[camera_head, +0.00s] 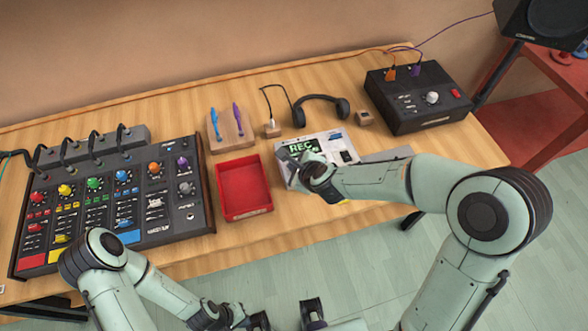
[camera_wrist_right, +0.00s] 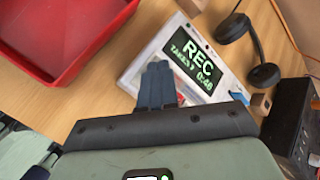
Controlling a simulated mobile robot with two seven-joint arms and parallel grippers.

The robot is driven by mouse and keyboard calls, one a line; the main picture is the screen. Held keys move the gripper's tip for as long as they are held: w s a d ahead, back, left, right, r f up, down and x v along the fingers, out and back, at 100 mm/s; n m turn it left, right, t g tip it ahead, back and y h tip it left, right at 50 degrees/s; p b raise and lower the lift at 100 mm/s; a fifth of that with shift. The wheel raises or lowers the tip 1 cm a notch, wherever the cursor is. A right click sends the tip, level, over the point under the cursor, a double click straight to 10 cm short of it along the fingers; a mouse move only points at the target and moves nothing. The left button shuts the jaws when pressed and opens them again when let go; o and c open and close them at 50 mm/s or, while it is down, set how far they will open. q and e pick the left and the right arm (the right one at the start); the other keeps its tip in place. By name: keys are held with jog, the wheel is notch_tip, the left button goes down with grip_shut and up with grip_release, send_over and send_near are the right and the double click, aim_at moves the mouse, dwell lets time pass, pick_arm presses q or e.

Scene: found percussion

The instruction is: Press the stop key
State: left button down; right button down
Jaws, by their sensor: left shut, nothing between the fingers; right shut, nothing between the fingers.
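The white recorder (camera_head: 338,142) sits on the table, right of the red tray. A bit of red shows beside the fingers; the stop key cannot be made out, as the gripper covers much of the front. My left gripper (camera_head: 261,320) is shut and empty at the bottom edge, away from the table.
The red tray (camera_head: 245,212) is left of the recorder, and a mixer (camera_head: 140,222) lies further left. Headphones (camera_head: 322,99) and a small wooden block (camera_head: 364,118) are behind. A black box with a knob (camera_head: 408,114) stands at back right.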

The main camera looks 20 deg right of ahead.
pick_arm(q)
jog(key=shift+s+f+b, duration=0.15)
jog(key=shift+f+b, duration=0.15)
jog(key=shift+f, duration=0.05)
pick_arm(e)
jog(key=shift+f, duration=0.35)
pick_arm(q)
jog(key=shift+r, duration=0.1)
pick_arm(e)
jog(key=shift+r, duration=0.1)
pick_arm(q)
jog(key=shift+w+r+p, duration=0.3)
jog(key=shift+r+p, duration=0.3)
pick_arm(e)
jog(key=shift+r, duration=0.7)
